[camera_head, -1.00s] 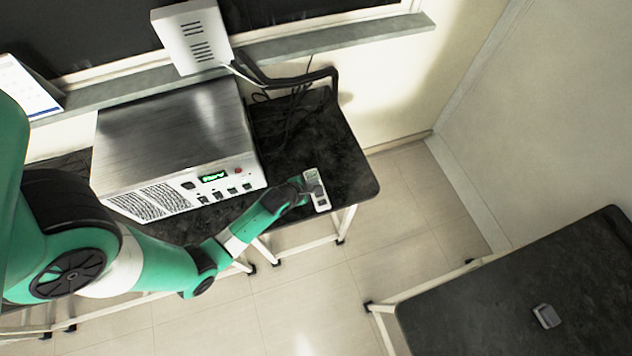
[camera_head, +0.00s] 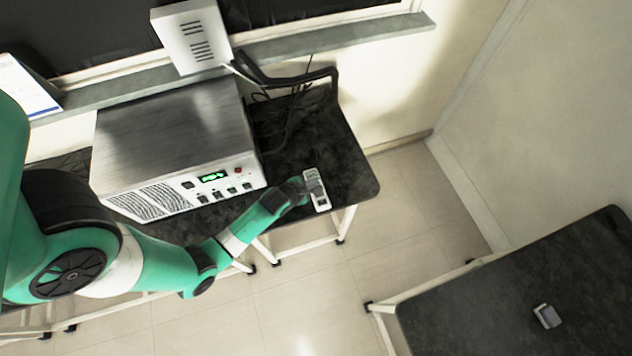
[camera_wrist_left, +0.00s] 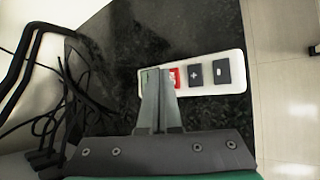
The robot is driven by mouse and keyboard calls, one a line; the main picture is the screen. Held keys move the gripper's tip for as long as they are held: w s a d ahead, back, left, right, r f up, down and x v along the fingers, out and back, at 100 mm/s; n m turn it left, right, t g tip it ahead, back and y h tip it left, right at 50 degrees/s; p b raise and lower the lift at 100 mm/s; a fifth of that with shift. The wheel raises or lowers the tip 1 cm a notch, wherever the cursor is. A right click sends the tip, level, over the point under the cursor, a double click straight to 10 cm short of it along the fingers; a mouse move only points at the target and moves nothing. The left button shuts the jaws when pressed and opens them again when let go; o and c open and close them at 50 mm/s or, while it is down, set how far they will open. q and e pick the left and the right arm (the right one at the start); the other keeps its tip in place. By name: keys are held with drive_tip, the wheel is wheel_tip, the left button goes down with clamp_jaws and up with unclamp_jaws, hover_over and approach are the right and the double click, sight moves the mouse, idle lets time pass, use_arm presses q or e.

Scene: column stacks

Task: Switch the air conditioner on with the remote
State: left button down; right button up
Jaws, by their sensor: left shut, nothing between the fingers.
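The white remote (camera_head: 321,202) lies on the dark tabletop near its front right corner. In the left wrist view the remote (camera_wrist_left: 235,72) lies crosswise, with a red button (camera_wrist_left: 174,78) and two dark buttons, one marked with a plus. My left gripper (camera_head: 309,187) is shut and empty, over the remote. In the left wrist view its closed fingertips (camera_wrist_left: 158,75) overlap the remote just left of the red button and partly cover it; I cannot tell whether they touch. No air conditioner can be clearly identified. My right gripper is not in view.
A metal box (camera_head: 175,130) with a lit green display stands left of the remote on the dark table (camera_head: 350,165). Black cables (camera_head: 285,125) lie behind. A white vented box (camera_head: 190,38) is at the back. Another dark table (camera_head: 470,315) holds a small grey object (camera_head: 547,316).

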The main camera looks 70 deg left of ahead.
use_arm(q)
drive_tip(key=shift+f, duration=0.3)
drive_tip(key=shift+f+b, duration=0.35)
drive_tip(key=shift+b, duration=0.1)
idle(0.3)
drive_tip(key=shift+r+p, duration=0.7)
drive_tip(key=shift+r, duration=0.15)
wheel_tip(320, 180, up, 5)
drive_tip(key=p, duration=0.5)
idle(0.6)
